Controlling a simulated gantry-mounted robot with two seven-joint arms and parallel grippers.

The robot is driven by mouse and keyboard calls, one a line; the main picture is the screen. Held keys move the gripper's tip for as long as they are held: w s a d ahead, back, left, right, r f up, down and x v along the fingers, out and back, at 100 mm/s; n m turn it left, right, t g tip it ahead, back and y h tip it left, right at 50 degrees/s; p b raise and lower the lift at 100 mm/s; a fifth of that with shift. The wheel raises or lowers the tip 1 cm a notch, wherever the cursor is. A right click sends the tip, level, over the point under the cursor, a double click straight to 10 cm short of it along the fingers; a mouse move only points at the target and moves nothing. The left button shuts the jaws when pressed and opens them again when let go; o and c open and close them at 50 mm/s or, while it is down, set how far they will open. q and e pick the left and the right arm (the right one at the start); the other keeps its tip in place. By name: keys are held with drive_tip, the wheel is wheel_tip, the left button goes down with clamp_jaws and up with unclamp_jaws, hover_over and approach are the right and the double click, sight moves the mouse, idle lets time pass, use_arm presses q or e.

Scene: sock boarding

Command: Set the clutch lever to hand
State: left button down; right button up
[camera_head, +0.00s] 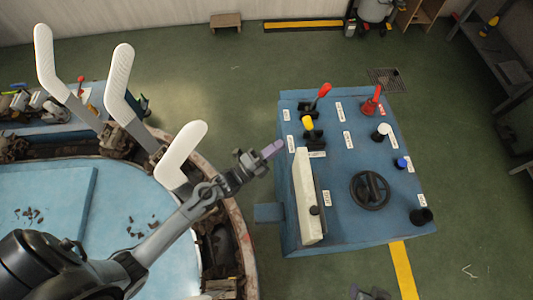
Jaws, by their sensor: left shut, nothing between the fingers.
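A blue control console (300,225) stands right of centre. It carries a red-handled lever (323,90), a yellow-knobbed lever (308,122), a second red lever (372,101) and a white-knobbed control (384,130). The white labels beside them are too small to read, so I cannot tell which one is the clutch lever or how it is set. My left gripper (272,149) is shut and empty, its pinkish fingertips just left of the console, apart from the yellow-knobbed lever.
The console also has a black handwheel (370,190), a blue knob (401,162) and an upright cream panel (305,195). Several white foot-shaped boards, including one by my left arm (184,150), stand around the round blue table (60,240).

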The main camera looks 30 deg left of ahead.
sight(310, 130)
use_arm(q)
drive_tip(key=x, duration=0.8)
use_arm(e)
drive_tip(key=shift+w+f, duration=0.1)
